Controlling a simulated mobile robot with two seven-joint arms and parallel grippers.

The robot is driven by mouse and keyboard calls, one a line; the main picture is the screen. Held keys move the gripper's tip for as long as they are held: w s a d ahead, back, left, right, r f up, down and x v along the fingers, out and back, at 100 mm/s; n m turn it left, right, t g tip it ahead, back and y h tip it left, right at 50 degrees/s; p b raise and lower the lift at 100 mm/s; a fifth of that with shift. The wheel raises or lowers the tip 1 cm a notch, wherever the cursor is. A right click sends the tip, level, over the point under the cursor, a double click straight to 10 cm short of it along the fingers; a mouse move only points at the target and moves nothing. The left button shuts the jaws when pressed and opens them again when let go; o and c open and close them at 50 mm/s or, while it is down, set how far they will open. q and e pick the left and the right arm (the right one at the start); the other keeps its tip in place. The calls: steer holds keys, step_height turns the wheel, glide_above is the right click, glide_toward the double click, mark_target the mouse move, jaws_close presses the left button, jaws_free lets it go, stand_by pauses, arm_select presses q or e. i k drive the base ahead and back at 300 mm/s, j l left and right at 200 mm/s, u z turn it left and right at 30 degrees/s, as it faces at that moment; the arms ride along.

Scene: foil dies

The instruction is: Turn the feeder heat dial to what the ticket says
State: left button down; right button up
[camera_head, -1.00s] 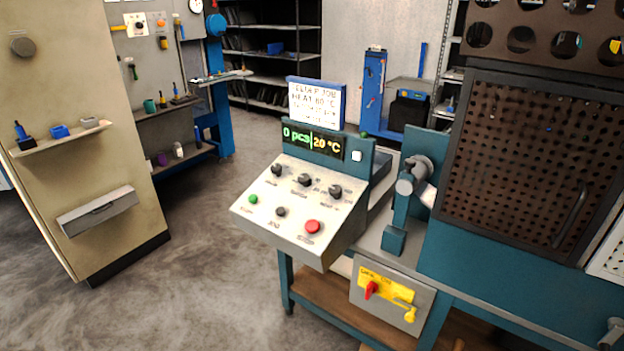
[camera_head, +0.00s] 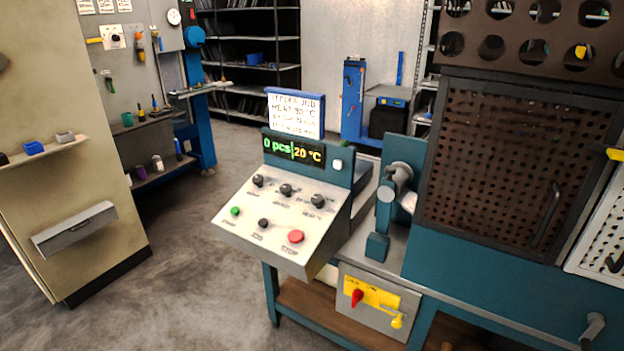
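The feeder control panel (camera_head: 250,224) has a sloped light face with three black dials in a row: a left dial (camera_head: 258,181), a middle dial (camera_head: 286,190) and a right dial (camera_head: 318,201). Their labels are too small to read. The display (camera_head: 294,150) above reads "0 pcs" in green and "20 °C" in yellow. The ticket (camera_head: 295,114) is a white sheet on a blue holder at the top; its heat line looks like 90 or 80 °C, too blurred to be certain. Neither of my grippers is in view.
The panel also carries a green button (camera_head: 235,211), a small black knob (camera_head: 263,223) and a red button (camera_head: 296,237). A box with a red switch (camera_head: 357,297) hangs below. A perforated guard (camera_head: 520,165) stands right. Open floor (camera_head: 190,270) lies left.

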mark_target(317, 200)
steer(key=z, duration=0.5)
steer(key=i+j+z, duration=0.1)
steer(key=j+z, duration=0.65)
steer(key=z, duration=0.15)
steer(key=j+z, duration=0.3)
steer(key=j, duration=1.05)
steer(key=k+j, duration=0.1)
steer(key=j, duration=0.25)
